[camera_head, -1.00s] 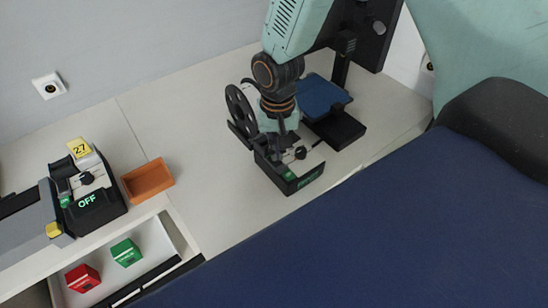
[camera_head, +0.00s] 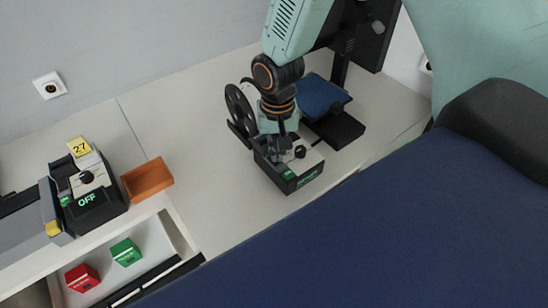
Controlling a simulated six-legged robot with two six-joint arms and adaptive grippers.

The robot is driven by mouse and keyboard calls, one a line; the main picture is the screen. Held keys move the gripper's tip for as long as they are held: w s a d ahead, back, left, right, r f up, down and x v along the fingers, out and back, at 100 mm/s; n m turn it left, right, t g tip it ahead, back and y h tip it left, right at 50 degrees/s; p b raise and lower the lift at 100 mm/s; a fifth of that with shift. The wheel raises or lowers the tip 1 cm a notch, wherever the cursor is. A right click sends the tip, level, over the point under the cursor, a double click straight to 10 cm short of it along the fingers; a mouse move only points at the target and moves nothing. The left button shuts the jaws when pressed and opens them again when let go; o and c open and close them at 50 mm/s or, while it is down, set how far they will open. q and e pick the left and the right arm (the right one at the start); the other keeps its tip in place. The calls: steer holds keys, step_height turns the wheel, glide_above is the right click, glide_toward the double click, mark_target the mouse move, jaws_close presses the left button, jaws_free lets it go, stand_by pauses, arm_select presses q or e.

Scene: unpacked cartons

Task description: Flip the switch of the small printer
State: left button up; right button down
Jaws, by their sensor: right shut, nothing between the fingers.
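The small printer (camera_head: 311,171) stands on the white counter, with a black base, a blue plate (camera_head: 322,96) behind and a black spool (camera_head: 239,108) at its left. Its front box has a black knob (camera_head: 300,152) on a pale top and green marks on its front. My right gripper (camera_head: 281,155) points down over the left part of that box, beside the knob. It is shut and empty. Its tips are small and dark, and I cannot tell whether they touch the switch. My left gripper is not in view.
At the left stands a second device (camera_head: 97,205) with a knob, an OFF display and a yellow 27 tag (camera_head: 79,147). An orange tray (camera_head: 148,180) lies beside it. An open drawer (camera_head: 178,231) holds a red box (camera_head: 82,278) and a green box (camera_head: 126,252). Counter between tray and printer is clear.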

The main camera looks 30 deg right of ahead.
steer(key=shift+f, duration=0.15)
steer(key=shift+w+f, duration=0.2)
steer(key=shift+f, duration=0.05)
steer(key=shift+s+f, duration=0.1)
steer(key=shift+s, duration=0.1)
steer(key=shift+w+f+b, duration=0.15)
steer(key=shift+f+b, duration=0.05)
steer(key=shift+b, duration=0.1)
step_height(320, 180, up, 7)
steer(key=p, duration=0.7)
steer(key=shift+r, duration=0.1)
stand_by(0.3)
stand_by(0.3)
